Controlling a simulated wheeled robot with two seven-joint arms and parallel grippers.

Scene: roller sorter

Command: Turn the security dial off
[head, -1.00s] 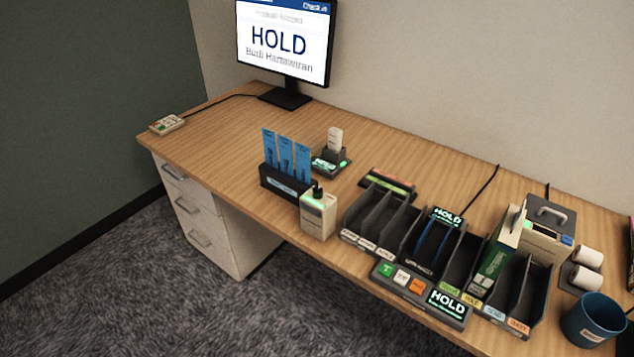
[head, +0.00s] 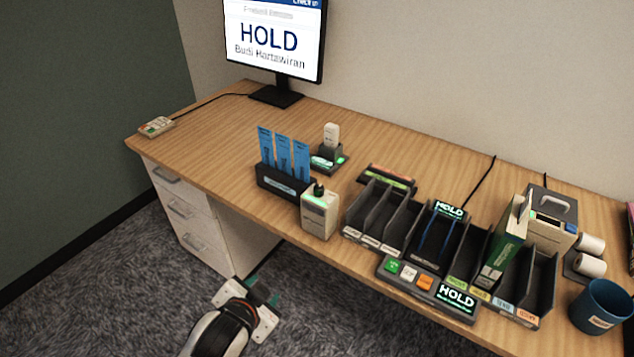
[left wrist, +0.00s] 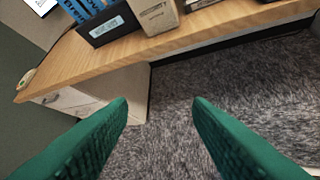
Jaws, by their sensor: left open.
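A cream box (head: 320,214) with a dark knob (head: 318,189) and a green glow on top stands at the desk's front edge; it looks like the security dial, though its marking is too small to read. In the left wrist view the box (left wrist: 155,14) is cut off by the top edge and its knob is out of view. My left gripper (head: 262,290) is low in front of the desk, below and to the left of the box. Its green fingers are apart and empty in the left wrist view (left wrist: 160,106). My right gripper is not in view.
The wooden desk (head: 215,130) has drawers (head: 180,210) at its left end. A black holder with blue cards (head: 285,182) stands left of the box. Dark sorting bins (head: 375,215) and a HOLD panel (head: 425,285) lie to the right. The left desk top is mostly clear.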

